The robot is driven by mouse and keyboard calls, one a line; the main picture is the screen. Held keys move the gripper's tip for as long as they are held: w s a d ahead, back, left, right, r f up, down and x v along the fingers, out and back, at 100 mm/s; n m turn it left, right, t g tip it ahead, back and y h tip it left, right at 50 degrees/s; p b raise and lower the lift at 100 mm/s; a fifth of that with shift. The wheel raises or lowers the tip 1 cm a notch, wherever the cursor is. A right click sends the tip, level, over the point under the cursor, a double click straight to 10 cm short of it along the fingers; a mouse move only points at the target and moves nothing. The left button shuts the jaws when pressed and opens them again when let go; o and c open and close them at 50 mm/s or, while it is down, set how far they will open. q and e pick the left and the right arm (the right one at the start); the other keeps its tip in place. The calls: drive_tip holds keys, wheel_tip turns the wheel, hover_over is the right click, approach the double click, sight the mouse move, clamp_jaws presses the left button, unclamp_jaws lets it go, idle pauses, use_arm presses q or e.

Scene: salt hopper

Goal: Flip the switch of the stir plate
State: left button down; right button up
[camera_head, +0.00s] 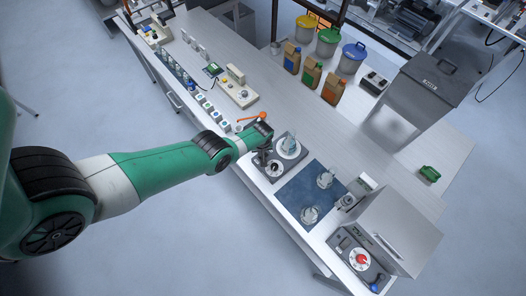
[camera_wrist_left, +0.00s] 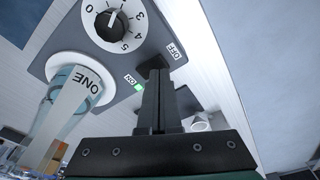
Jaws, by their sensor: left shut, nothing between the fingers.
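The stir plate (camera_head: 291,164) stands near the bench's front edge, a dark grey box with a round white top and a glass beaker (camera_head: 290,142) on it. The left gripper (camera_head: 265,160) also shows in the head view. My right gripper is not in view.
A blue mat (camera_head: 300,190) with glassware lies right of the stir plate, with a device with a red knob (camera_head: 361,259) beyond. The bench's middle (camera_head: 320,125) is clear.

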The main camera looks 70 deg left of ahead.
use_arm(q)
drive_tip(key=shift+f+b, duration=0.9)
idle(0.5)
idle(0.4)
